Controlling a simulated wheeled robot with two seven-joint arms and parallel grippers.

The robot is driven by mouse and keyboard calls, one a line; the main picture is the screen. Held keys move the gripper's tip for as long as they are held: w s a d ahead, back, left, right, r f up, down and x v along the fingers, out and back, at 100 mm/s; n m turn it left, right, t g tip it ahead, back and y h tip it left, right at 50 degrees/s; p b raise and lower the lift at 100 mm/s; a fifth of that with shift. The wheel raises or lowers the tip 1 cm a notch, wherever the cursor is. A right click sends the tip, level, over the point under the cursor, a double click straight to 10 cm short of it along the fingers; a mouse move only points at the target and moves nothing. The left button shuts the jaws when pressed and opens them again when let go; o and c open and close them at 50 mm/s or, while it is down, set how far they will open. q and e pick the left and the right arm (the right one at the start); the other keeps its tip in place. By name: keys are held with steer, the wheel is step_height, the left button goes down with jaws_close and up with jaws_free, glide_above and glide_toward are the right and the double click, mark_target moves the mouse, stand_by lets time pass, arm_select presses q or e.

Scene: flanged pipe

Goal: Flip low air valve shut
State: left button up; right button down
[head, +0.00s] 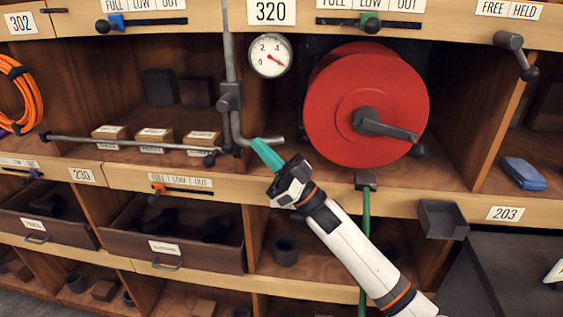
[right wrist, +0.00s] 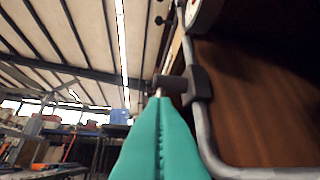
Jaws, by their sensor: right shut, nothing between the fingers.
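A grey pipe (head: 230,45) comes down in front of the shelf beside a round gauge (head: 270,56) and bends to the right at its lower end. My left gripper is not in view.
A red reel (head: 345,105) with a crank stands right of the pipe. A long horizontal rod (head: 125,143) crosses the bay to the left, before small boxes (head: 154,134). A small grey tray (head: 442,220) juts out at right.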

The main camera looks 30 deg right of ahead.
steer(key=shift+w+a+r+p, duration=0.2)
steer(key=shift+w+a+p, duration=0.2)
steer(key=shift+w+a, duration=1.2)
